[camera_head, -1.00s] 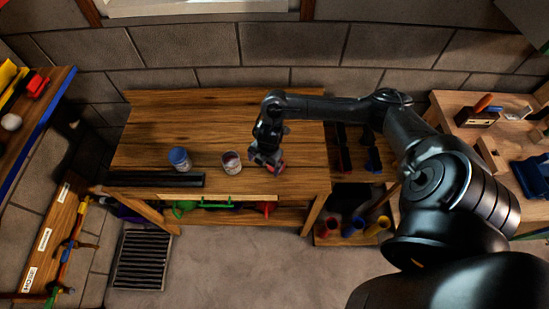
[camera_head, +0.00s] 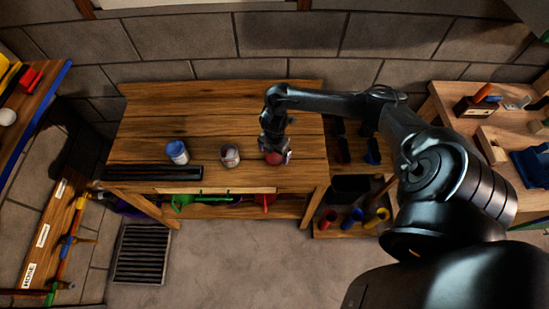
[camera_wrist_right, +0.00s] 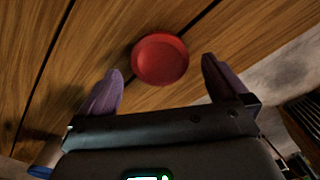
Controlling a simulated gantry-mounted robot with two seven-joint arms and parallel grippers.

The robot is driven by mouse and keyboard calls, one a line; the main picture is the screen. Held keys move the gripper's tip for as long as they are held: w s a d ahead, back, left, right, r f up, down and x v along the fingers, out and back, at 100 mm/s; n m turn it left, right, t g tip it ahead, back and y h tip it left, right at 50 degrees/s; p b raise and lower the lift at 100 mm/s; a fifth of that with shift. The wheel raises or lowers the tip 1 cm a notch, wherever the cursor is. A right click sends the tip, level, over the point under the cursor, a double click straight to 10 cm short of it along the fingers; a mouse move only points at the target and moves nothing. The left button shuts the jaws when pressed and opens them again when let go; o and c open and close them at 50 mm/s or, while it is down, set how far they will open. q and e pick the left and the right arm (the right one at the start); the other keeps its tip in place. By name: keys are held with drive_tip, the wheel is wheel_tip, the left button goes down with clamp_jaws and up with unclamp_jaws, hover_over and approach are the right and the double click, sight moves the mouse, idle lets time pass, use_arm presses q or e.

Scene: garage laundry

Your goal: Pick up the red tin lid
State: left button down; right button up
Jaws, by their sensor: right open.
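The red tin lid (camera_head: 274,158) lies on the wooden workbench (camera_head: 200,118), near its front right part. It is a round red disc in the right wrist view (camera_wrist_right: 160,58), lying just beyond the fingertips and between their lines. My right gripper (camera_head: 275,154) is over the lid and pointing down, its fingers partly covering it. In the right wrist view my right gripper (camera_wrist_right: 160,75) is open, with one purple finger on each side and nothing between them. I cannot tell the exact height above the lid. My left gripper is not in view.
An open tin (camera_head: 230,156) stands just left of the lid. A blue-lidded tin (camera_head: 177,152) stands farther left, behind a long dark bar (camera_head: 153,173) at the bench's front edge. The back of the bench is clear. Another workbench (camera_head: 455,125) stands at the right.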

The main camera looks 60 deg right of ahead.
sight(274, 158)
drive_tip(key=shift+f, duration=1.2)
drive_tip(key=shift+c, duration=0.3)
drive_tip(key=c, duration=1)
drive_tip(key=shift+o, duration=0.2)
drive_tip(key=shift+r, duration=0.15)
